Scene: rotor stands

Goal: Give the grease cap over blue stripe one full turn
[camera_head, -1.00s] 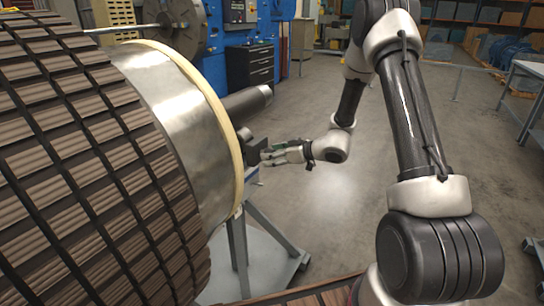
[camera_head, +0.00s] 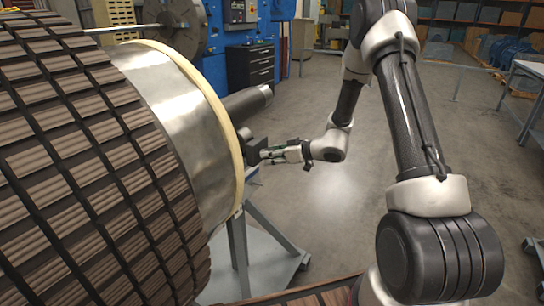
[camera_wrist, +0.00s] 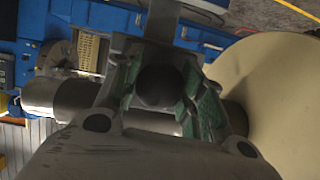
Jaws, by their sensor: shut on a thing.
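My gripper (camera_head: 268,154) reaches in from the right to the dark block (camera_head: 253,148) beside the rotor's end. In the wrist view its green-padded fingers (camera_wrist: 158,92) are shut on a dark, round-ended grease cap (camera_wrist: 160,84), one finger on each side. The cap's far part is hidden by the fingers, and in the head view the gripper covers it. No blue stripe can be made out in either view.
The large ribbed rotor (camera_head: 85,165) with its cream rim (camera_head: 226,120) fills the left. Grey stand legs (camera_head: 240,250) stand below.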

